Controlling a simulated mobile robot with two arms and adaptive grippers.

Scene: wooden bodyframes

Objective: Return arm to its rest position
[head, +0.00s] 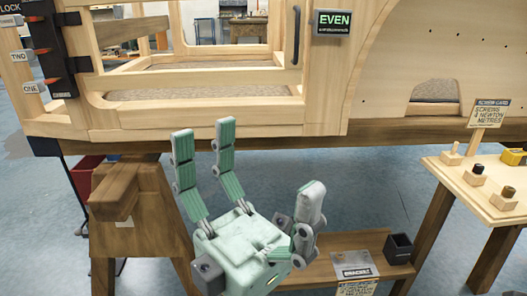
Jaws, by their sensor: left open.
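My left gripper (258,160) is in the lower middle of the head view, pale green with grey-and-green jointed fingers. Two fingers stand up on its left side and one on its right side, spread wide apart. It is open, with nothing between the fingers. I see no contact with the frame. The left arm behind the gripper is mostly out of view. My right gripper is not in view.
A wooden trestle (135,215) stands at the left. A table (460,182) with screw pieces stands at the right. A black-and-green EVEN display (332,23) is on the frame.

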